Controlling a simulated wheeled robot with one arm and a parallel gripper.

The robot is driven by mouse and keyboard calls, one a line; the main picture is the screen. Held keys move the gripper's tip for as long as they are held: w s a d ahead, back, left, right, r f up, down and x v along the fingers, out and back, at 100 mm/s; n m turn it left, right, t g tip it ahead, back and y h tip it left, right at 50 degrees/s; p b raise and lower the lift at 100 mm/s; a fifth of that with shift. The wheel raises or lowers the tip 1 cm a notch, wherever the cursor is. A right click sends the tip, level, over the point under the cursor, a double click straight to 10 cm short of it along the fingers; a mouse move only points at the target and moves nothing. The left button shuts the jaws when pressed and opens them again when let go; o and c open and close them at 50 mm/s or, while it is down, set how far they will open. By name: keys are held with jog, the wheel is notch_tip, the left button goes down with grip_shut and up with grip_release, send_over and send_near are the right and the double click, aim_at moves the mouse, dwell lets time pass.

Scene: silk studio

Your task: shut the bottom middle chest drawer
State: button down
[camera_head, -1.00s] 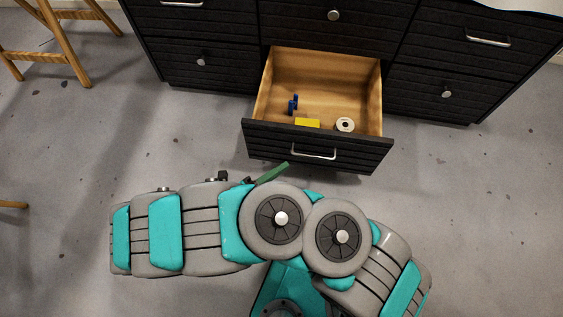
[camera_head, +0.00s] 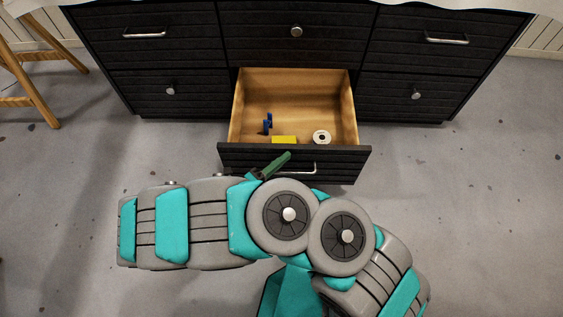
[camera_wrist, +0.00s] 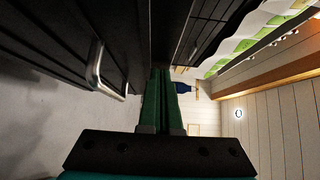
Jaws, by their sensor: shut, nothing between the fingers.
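The bottom middle drawer (camera_head: 343,166) of the black chest stands pulled out, its wooden inside showing. Its front has a silver bar handle (camera_head: 305,170), which also shows at left in the wrist view (camera_wrist: 97,72). My gripper (camera_head: 286,156) has green fingers, seen in front of the drawer front, left of the handle. In the wrist view the fingers (camera_wrist: 161,75) are shut together and empty, beside the dark drawer front. I cannot tell whether they touch it. My arm hides part of the front's lower left.
In the drawer lie a blue item (camera_head: 267,124), a yellow block (camera_head: 284,140) and a white roll (camera_head: 321,137). The other chest drawers (camera_head: 170,95) are closed. A wooden stool (camera_head: 37,98) stands at the left. The floor (camera_head: 470,210) at the right is clear.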

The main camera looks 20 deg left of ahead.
jog(key=w+a+b, duration=0.3)
jog(key=w+a, duration=0.1)
jog(key=w, duration=1.1)
jog(key=w+a+b, duration=0.3)
jog(key=w, duration=1.3)
jog(key=shift+w+a, duration=0.3)
jog(key=shift+a, duration=0.1)
jog(key=shift+r, duration=0.1)
